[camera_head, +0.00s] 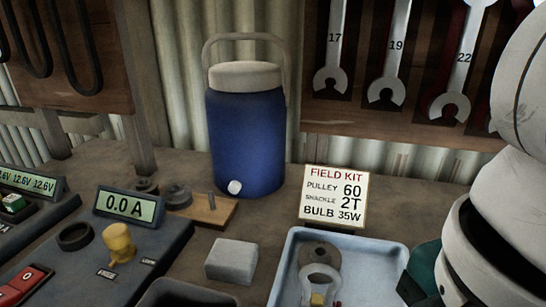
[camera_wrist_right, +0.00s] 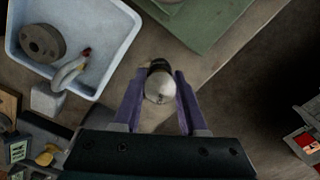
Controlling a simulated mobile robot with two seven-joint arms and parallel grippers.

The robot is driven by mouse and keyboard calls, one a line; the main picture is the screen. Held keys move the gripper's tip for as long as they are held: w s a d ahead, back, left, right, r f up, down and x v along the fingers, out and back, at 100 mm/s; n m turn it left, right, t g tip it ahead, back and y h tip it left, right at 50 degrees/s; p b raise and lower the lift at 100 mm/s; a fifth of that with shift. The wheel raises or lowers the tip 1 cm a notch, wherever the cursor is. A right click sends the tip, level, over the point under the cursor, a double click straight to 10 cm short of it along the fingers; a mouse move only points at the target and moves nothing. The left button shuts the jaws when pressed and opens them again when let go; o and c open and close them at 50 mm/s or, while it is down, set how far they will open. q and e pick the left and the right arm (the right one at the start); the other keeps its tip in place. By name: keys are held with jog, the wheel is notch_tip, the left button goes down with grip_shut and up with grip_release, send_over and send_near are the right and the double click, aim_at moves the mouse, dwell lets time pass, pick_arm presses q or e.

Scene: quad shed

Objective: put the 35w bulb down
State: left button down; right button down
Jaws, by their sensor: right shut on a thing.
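In the right wrist view, my right gripper (camera_wrist_right: 159,75) has its purple fingers shut on the bulb (camera_wrist_right: 159,86). The bulb shows a pale, silvery round end toward the camera and a darker part beyond it. It is over a bare stretch of brown bench beside the tray; I cannot tell its height. The light-blue tray (camera_head: 281,274) is at the bottom of the head view and at upper left in the wrist view (camera_wrist_right: 122,48). The bulb and right fingers do not show clearly in the head view. My left gripper is out of view.
The tray holds a pulley (camera_wrist_right: 42,43) and a shackle (camera_wrist_right: 66,76). A field kit card (camera_head: 334,197) reading "BULB 35W" stands behind it. A white block (camera_head: 231,261) and a meter panel (camera_head: 132,206) are to its left. A green object (camera_wrist_right: 205,25) lies beyond the bulb.

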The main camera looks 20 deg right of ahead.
jog(key=w+d, duration=0.2)
jog(key=w, duration=0.3)
jog(key=w+d, duration=0.3)
jog(key=w, duration=0.1)
jog(key=w+d+b, duration=0.1)
jog(key=w+d, duration=0.2)
jog(key=w, duration=0.2)
jog(key=shift+w+d, duration=0.2)
jog(key=shift+w, duration=0.1)
pick_arm(q)
jog(key=shift+w+a+f, duration=0.15)
jog(key=shift+a+f, duration=0.1)
jog(key=shift+f, duration=0.35)
pick_arm(e)
jog(key=shift+f, duration=1.7)
jog(key=c, duration=0.7)
grip_release()
jog(key=shift+f, duration=0.15)
jog(key=shift+c, duration=0.2)
pick_arm(q)
jog(key=shift+a+r+p, duration=0.1)
jog(key=shift+r+p, duration=0.5)
jog(key=shift+r, duration=0.1)
pick_arm(e)
notch_tip(320, 180, up, 12)
jog(key=shift+r, duration=0.2)
